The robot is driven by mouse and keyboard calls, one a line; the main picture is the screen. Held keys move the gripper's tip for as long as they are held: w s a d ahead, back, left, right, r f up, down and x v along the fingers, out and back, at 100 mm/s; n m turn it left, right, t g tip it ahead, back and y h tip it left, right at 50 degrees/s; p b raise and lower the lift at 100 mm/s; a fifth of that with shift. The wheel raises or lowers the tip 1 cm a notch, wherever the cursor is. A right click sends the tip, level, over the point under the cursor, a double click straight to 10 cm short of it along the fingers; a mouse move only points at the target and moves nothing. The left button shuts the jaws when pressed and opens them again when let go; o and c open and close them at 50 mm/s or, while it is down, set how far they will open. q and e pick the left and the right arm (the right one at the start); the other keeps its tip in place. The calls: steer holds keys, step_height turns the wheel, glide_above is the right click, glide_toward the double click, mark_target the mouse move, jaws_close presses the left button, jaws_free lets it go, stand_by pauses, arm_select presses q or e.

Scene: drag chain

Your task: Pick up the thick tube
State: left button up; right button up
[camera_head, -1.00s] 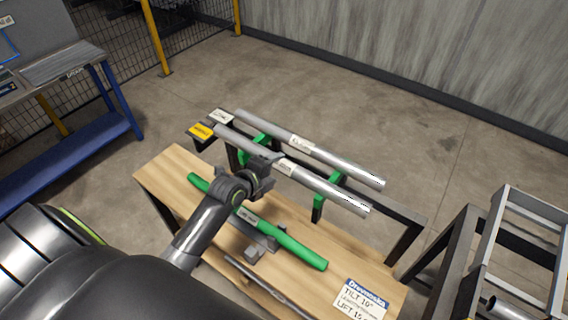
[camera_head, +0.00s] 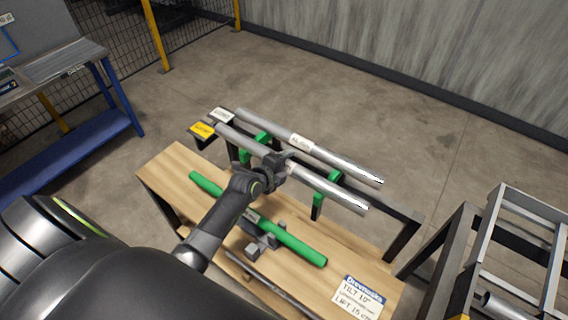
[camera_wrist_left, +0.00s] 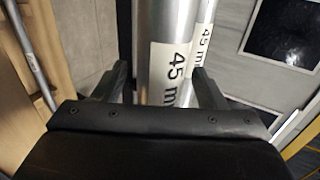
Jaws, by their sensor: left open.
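Two long silver tubes lie parallel on green supports: a near tube (camera_head: 338,193) and a far tube (camera_head: 343,164). My left gripper (camera_head: 285,165) is open at the middle of the near tube. In the left wrist view, the near tube (camera_wrist_left: 167,35), labelled "45 m…", runs between the two open fingers (camera_wrist_left: 160,80), apparently without being clamped. My right gripper is not in view.
A green tube (camera_head: 295,246) lies on a grey block on the wooden table (camera_head: 165,172). A thin rod (camera_head: 262,280) and a printed sign (camera_head: 358,298) are nearer me. A metal frame (camera_head: 540,220) stands right. A blue bench (camera_head: 75,140) stands left. Floor beyond is clear.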

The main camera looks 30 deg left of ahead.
arm_select(q)
steer(key=shift+c, duration=0.5)
steer(key=c, duration=1.2)
steer(key=shift+r, duration=0.1)
steer(key=shift+c, duration=0.6)
steer(key=shift+r, duration=0.15)
